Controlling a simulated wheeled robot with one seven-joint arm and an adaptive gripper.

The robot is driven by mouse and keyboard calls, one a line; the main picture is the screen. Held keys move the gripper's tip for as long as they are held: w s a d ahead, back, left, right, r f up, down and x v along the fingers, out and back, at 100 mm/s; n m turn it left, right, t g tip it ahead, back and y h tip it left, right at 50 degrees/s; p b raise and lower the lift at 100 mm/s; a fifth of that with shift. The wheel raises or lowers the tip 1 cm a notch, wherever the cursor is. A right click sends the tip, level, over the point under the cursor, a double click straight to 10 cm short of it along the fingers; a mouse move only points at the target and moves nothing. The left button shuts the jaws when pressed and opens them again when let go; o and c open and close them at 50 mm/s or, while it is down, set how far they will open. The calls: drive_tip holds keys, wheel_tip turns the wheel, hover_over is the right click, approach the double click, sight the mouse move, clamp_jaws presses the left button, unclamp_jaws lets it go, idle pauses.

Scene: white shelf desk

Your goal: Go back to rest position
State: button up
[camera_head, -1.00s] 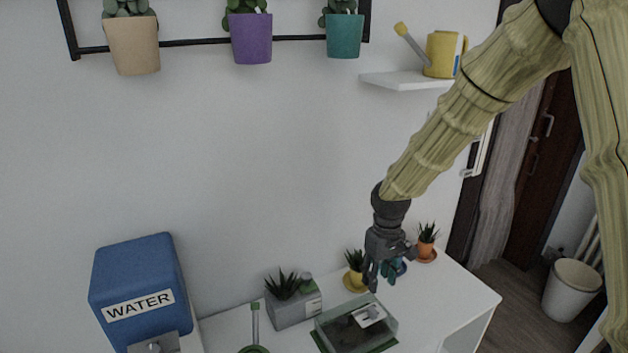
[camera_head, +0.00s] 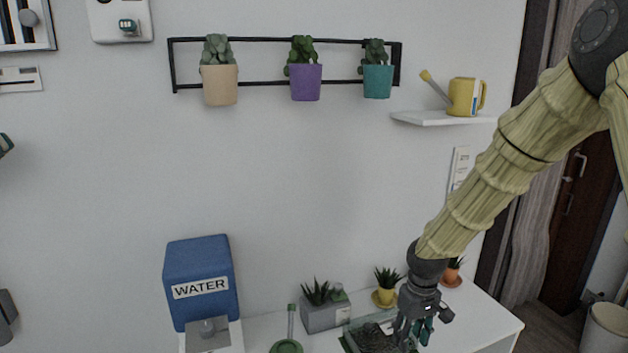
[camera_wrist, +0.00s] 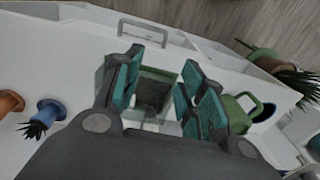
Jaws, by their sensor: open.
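My gripper (camera_head: 415,335) is low at the lower right of the head view, above the white desk, in front of a glass planter box with dark soil (camera_head: 372,338). In the wrist view my gripper (camera_wrist: 162,95) shows its two teal-padded fingers spread apart. Nothing is held between them. The planter box (camera_wrist: 152,95) shows below, through the gap between the fingers. I cannot tell from these views how far above the box the fingers are.
A grey planter (camera_head: 325,315), a yellow pot (camera_head: 384,297) and an orange pot (camera_head: 451,278) stand along the desk's back. A blue WATER tank (camera_head: 200,280) is at left. A small shelf (camera_head: 440,118) with a yellow watering can (camera_head: 464,97) and hanging pots (camera_head: 306,83) are above.

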drive_tip(key=s+a+f+m+y, duration=0.1)
drive_tip(key=s+f, duration=0.6)
drive_tip(key=f, duration=0.3)
drive_tip(key=s+a+f+m, duration=0.1)
drive_tip(key=s+f, duration=0.6)
drive_tip(key=f, duration=0.4)
drive_tip(key=s+d+f+m, duration=0.1)
drive_tip(key=s+f, duration=0.4)
drive_tip(key=s, duration=0.6)
drive_tip(key=s+f+m+h, duration=0.1)
drive_tip(key=s+f, duration=0.4)
drive_tip(key=s, duration=0.6)
drive_tip(key=shift+s+d, duration=0.2)
drive_tip(key=shift+d, duration=0.2)
